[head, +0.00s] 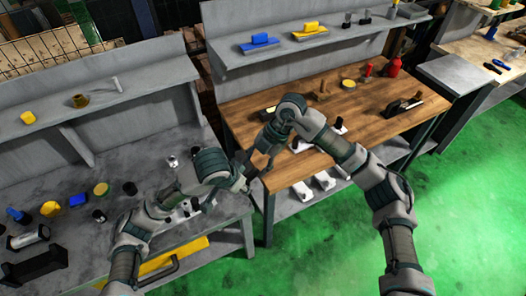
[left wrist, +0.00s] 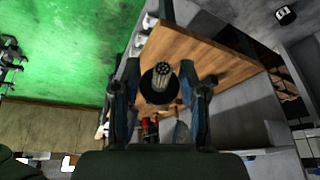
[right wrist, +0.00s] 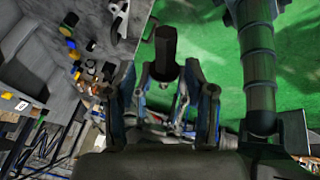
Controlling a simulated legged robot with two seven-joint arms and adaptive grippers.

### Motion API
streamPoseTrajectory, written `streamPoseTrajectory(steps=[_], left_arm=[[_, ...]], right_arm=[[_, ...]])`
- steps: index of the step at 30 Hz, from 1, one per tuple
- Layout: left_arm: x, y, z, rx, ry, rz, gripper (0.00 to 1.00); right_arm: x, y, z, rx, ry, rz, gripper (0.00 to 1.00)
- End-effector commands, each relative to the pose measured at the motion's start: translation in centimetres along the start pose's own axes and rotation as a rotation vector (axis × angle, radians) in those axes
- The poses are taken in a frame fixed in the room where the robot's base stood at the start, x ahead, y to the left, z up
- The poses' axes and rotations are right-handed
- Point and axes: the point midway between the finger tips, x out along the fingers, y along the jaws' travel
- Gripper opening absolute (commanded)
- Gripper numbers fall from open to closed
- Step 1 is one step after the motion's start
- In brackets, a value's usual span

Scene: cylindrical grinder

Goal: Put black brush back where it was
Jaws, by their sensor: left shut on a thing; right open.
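My left gripper (left wrist: 160,88) is shut on the black brush (left wrist: 158,84), a dark round piece with a bundle of pale bristles facing the left wrist camera. In the head view the left gripper (head: 238,180) is close to my right gripper (head: 262,160), over the gap between the grey bench and the wooden table. There the brush is too hidden to make out. In the right wrist view my right gripper (right wrist: 166,100) is open, with a dark upright handle-like piece (right wrist: 165,52) between or just beyond its fingers. I cannot tell whether they touch it.
The wooden table (head: 240,110) holds a red bottle (head: 394,67) and a dark block-like tool (head: 403,106). The grey bench (head: 140,215) at left holds several small cylinders and yellow pots. Green floor (head: 320,250) is free at the front right.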

Motion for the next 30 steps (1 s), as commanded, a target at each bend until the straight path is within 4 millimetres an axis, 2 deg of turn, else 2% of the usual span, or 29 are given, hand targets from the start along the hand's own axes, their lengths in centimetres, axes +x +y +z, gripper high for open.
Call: streamPoseTrajectory(steps=[3, 9, 20, 27, 30], left_arm=[[0.0, 0.0, 0.0, 0.000, 0.000, 0.000, 0.02], [0.0, 0.0, 0.0, 0.000, 0.001, 0.000, 0.02], [0.0, 0.0, 0.0, 0.000, 0.001, 0.000, 0.02], [0.0, 0.1, 0.0, 0.002, 0.001, 0.002, 0.02], [0.0, 0.2, 0.0, 0.004, 0.001, 0.004, 0.02]], right_arm=[[2.2, 0.0, -0.1, -0.002, 0.002, -0.001, 0.54], [4.4, 0.0, -0.1, -0.002, 0.001, 0.001, 0.54], [4.9, 0.0, -0.1, -0.002, 0.001, 0.002, 0.54], [4.9, 0.1, -0.1, -0.002, 0.002, 0.003, 0.00], [4.9, 0.1, -0.1, -0.002, 0.002, 0.005, 0.00]])
